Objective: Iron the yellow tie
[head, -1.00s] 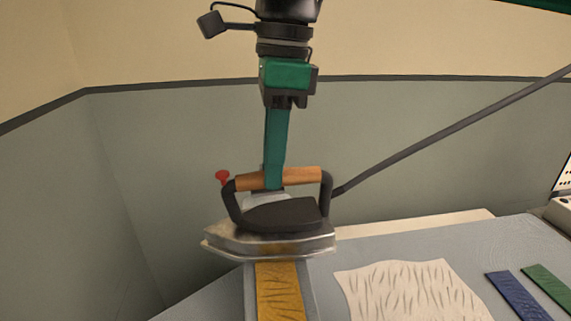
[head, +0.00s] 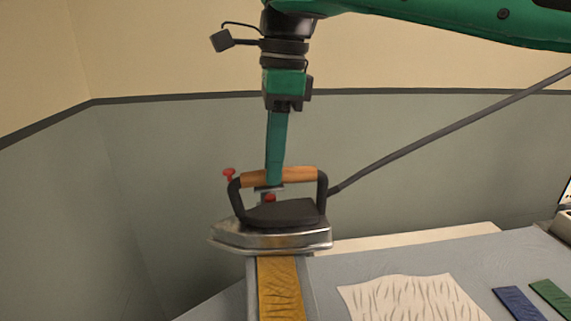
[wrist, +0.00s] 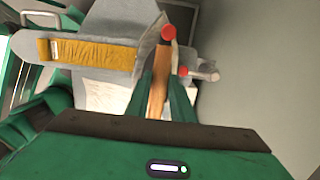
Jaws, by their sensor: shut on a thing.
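The yellow tie (head: 281,290) lies lengthwise on a narrow grey board, with creases across it. It also shows in the wrist view (wrist: 95,54). My gripper (head: 274,180) is shut on the wooden handle of the iron (head: 280,228). The iron is at the far end of the tie, with its metal sole roughly level; I cannot tell whether it touches the cloth. It hides that end of the tie. In the wrist view, the handle (wrist: 158,92) runs between my gripper's fingers (wrist: 162,100).
A creased white cloth (head: 412,299), a blue strip (head: 519,303) and a green strip (head: 553,296) lie on the grey table (head: 350,270) to the right. A dark cord (head: 450,130) runs from the iron to the upper right. A grey wall stands close behind.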

